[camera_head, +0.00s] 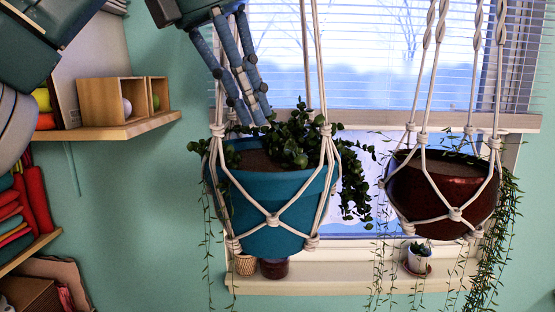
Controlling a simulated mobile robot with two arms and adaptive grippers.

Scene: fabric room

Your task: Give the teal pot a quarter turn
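The teal pot (250,200) hangs in a white knotted rope hanger in front of the window. It holds soil and a leafy green plant (290,145) that spills over its right side. My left gripper (254,116) comes down from the top with its long blue fingers pointing at the pot's rear left rim. The fingertips end among the hanger ropes and leaves, close above the rim. I cannot tell whether they touch the pot or a rope, or how far apart they are. My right gripper is not in view.
A dark red pot (425,190) hangs in a similar rope hanger to the right, with trailing vines. Small pots stand on the window sill (350,284) below. A wooden shelf (110,131) with box cubbies is on the left wall. Ropes surround the teal pot.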

